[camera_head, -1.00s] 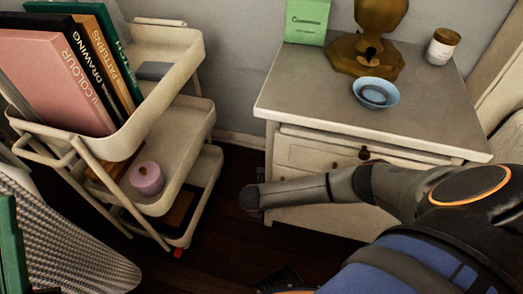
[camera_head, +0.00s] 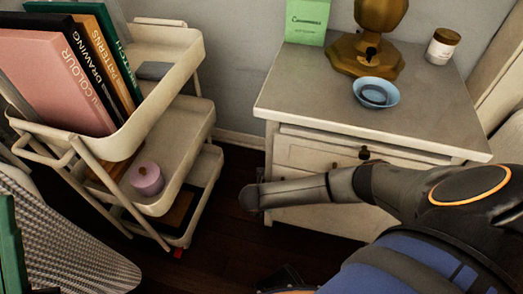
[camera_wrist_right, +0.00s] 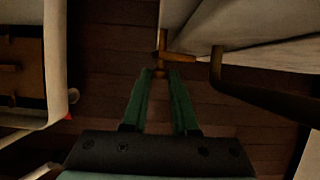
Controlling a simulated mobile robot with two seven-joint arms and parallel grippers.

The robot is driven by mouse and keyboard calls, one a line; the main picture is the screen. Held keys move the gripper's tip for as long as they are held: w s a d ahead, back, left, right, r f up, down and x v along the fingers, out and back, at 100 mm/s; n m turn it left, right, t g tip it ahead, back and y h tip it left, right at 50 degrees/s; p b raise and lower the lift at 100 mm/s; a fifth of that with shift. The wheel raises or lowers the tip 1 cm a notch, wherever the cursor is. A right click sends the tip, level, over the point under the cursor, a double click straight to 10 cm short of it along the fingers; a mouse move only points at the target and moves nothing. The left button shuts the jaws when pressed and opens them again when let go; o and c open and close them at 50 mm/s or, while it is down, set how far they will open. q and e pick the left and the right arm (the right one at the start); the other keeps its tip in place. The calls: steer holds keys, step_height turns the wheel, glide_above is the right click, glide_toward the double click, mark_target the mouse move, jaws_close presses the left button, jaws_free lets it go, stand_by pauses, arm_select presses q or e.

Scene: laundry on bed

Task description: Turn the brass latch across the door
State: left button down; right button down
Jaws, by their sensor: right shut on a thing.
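In the right wrist view, the brass latch (camera_wrist_right: 178,57) shows as a small bar crossing an upright brass strip at the edge of a pale panel. My right gripper (camera_wrist_right: 160,75) has its green fingers angled together at the tips, shut on the near brass end of the latch. The fingertips and the part held are small and dim. In the head view, the white nightstand (camera_head: 340,215) is partly covered by my right arm, and the latch and right gripper are hidden. A green finger of what looks like my left gripper (camera_head: 10,245) shows at the lower left edge.
A cream trolley (camera_head: 190,120) with books (camera_head: 60,75) and a pink pot (camera_head: 146,178) stands left of the nightstand. A lamp (camera_head: 370,50), blue bowl (camera_head: 376,92) and jar (camera_head: 442,46) stand on the nightstand. Dark floor (camera_head: 225,215) lies between trolley and nightstand.

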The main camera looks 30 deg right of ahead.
steer(key=g+h, duration=0.1)
steer(key=g+h+b, duration=0.1)
steer(key=n+g+h+b, duration=0.1)
steer(key=g, duration=0.1)
steer(key=shift+w+a+f+h, duration=0.2)
steer(key=shift+w+a+h, duration=0.1)
steer(key=shift+w+a, duration=0.05)
stand_by(0.4)
steer(key=c, duration=0.7)
jaws_free()
steer(key=p+v, duration=0.5)
steer(key=v, duration=0.7)
steer(key=shift+a+r+p, duration=0.1)
steer(key=shift+r+p, duration=0.15)
steer(key=shift+p, duration=0.05)
